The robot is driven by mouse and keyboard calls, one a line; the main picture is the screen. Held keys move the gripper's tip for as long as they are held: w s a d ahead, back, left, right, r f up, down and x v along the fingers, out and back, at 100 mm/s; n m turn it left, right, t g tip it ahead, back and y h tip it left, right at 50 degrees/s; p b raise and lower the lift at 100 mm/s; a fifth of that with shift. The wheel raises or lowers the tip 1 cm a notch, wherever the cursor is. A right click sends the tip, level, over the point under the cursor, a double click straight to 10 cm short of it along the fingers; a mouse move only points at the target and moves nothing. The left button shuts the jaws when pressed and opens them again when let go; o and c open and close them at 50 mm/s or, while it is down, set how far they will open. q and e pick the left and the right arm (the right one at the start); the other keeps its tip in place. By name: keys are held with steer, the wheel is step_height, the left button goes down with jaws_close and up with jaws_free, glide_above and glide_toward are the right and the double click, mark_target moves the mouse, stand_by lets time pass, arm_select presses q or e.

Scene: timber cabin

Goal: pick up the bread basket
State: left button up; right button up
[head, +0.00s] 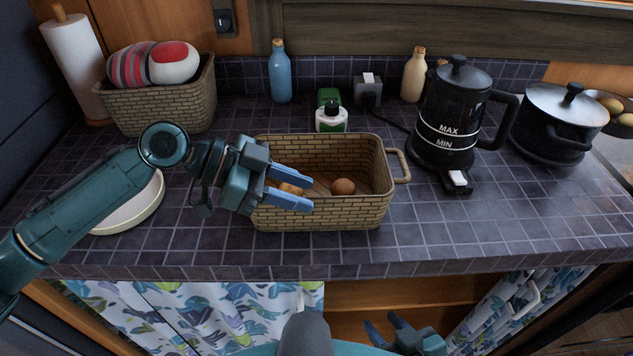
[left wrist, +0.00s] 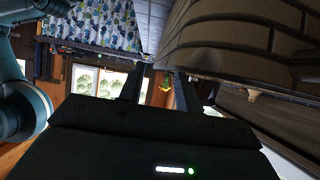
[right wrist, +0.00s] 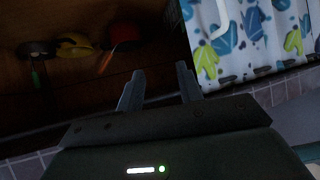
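The bread basket (head: 325,218) is a tan woven basket with a side handle (head: 399,166). It stands upright near the middle of the counter, with a few brown roundish items (head: 343,187) inside. My left gripper (head: 300,190) is open, its blue fingers overlapping the basket's left part in the head view. I cannot tell if they touch it. In the left wrist view the fingers (left wrist: 159,88) are apart with nothing between them, and a large woven surface (left wrist: 235,40) fills the upper right. My right gripper (head: 392,328) is open and empty, low in front of the counter.
A pale plate (head: 130,210) lies under my left arm.

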mark_target(313, 197)
arm_select(q)
steer(key=x, duration=0.4)
steer(key=shift+f+p, duration=0.1)
steer(key=shift+p, duration=0.3)
steer(key=shift+c, duration=0.4)
jaws_close()
steer(key=shift+s, duration=0.1)
stand_by(0.5)
